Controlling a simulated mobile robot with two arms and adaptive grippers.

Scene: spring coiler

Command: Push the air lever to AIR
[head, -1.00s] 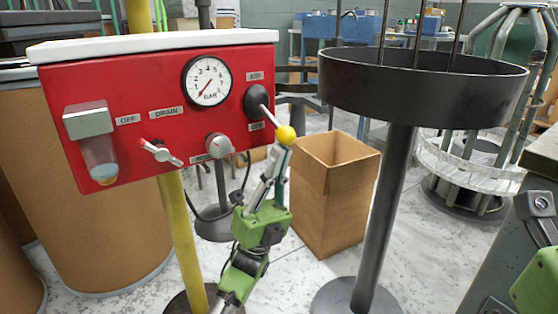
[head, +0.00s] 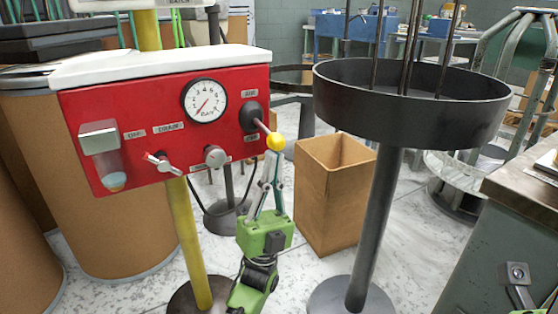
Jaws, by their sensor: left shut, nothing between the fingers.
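The air lever (head: 264,128) is at the right end of the red panel (head: 135,106). It has a dark round hub and a yellow ball knob (head: 275,142). The lever slants down and right from its hub, with the AIR label (head: 250,92) above the hub and another label below it. My left gripper (head: 271,160) is shut and empty. Its fingers point up, with the tips just below the yellow knob; whether they touch it I cannot tell. My right gripper is out of view.
A pressure gauge (head: 205,100), a drain lever (head: 163,162) and a knob (head: 215,156) are on the panel. A yellow post (head: 187,240) stands below it. A cardboard box (head: 329,205) and a black round tray on a stand (head: 400,108) are to the right.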

